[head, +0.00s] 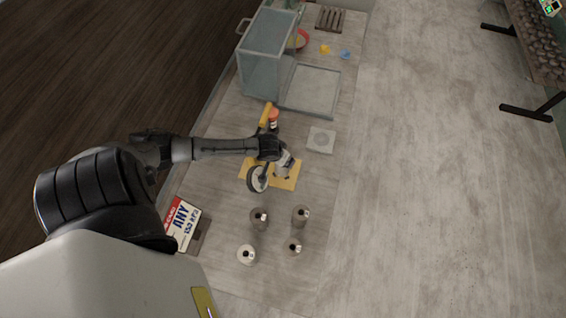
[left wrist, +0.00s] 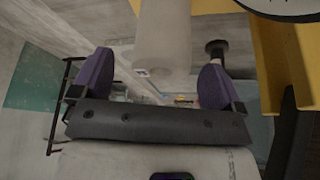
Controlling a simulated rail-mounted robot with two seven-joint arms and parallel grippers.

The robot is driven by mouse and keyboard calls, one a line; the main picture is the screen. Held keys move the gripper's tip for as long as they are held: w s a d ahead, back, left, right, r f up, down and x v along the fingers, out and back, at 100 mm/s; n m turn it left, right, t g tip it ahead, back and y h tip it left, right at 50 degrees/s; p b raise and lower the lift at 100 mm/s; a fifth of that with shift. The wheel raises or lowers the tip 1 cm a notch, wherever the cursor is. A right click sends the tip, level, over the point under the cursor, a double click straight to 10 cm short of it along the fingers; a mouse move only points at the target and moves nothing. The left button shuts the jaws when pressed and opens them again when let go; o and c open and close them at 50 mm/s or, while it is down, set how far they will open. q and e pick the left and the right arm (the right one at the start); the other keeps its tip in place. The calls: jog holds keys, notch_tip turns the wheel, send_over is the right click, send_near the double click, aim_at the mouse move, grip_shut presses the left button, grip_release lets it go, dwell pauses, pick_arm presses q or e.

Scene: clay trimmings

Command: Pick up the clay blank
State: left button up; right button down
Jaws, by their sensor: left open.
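A plain pale grey cylinder (left wrist: 163,40), which looks like the clay blank, shows upright in the picture at the top middle of the left wrist view. It lies between the lines of my left gripper's two purple fingers (left wrist: 156,80), with a gap on each side. In the head view my left gripper (head: 284,168) hangs over the yellow board (head: 285,184), beside a white disc with a dark rim (head: 258,179). The gripper is open. It hides much of what is under it there, so contact with the cylinder cannot be told. My right gripper is out of view.
Several metal cylinders stand in front of the board, one of them at the near left (head: 246,255). A lettered sign (head: 181,222) is at the left edge. Behind are a square pale plate (head: 320,140), an orange-topped container (head: 273,116), a tray (head: 313,92) and a glass box (head: 265,60).

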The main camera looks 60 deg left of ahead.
pick_arm(q)
jog(key=shift+x, duration=2.15)
jog(key=shift+w+a+r, duration=0.1)
jog(key=shift+a, duration=0.05)
jog(key=shift+c, duration=0.3)
jog(key=c, duration=1.4)
jog(key=shift+r, duration=0.1)
